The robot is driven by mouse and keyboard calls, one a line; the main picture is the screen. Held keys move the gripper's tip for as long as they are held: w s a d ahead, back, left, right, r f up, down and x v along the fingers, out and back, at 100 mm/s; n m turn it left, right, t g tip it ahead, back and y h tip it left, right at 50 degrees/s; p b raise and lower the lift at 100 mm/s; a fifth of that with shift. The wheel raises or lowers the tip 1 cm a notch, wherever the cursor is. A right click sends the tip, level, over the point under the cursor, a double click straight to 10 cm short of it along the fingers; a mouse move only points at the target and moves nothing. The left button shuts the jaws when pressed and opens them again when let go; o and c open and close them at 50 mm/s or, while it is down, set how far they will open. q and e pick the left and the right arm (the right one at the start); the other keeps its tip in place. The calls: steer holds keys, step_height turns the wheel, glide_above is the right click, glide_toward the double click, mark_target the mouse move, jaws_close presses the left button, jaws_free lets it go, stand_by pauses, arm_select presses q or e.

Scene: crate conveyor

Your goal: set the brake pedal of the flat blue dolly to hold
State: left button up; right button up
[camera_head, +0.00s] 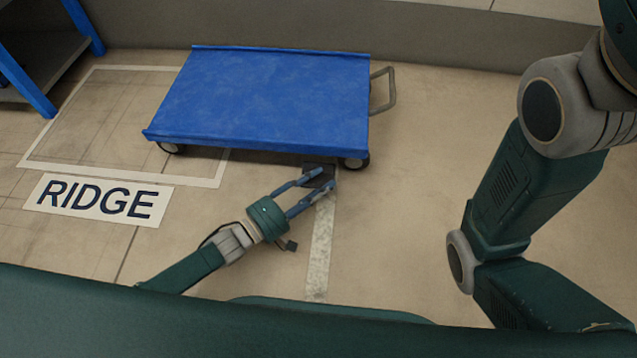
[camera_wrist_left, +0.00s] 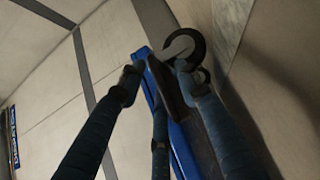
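The flat blue dolly (camera_head: 265,97) stands on the floor in the head view, its grey handle at the right. Its dark brake pedal (camera_head: 318,167) sticks out low at the front edge, left of the right front wheel (camera_head: 354,162). My left gripper (camera_head: 320,178) is at the pedal, fingers apart. In the left wrist view the dark pedal (camera_wrist_left: 168,85) shows between the spread fingers (camera_wrist_left: 158,73), near the wheel (camera_wrist_left: 186,46) and the blue dolly edge (camera_wrist_left: 178,135). I cannot tell whether a finger touches it. My right gripper is out of view.
A floor sign reading RIDGE (camera_head: 98,200) lies left of my left arm, below a white-outlined floor area (camera_head: 100,120). A blue-legged rack (camera_head: 40,65) stands at the far left. A low grey wall runs behind the dolly. The floor right of the dolly is clear.

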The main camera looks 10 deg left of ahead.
arm_select(q)
steer(key=v, duration=1.2)
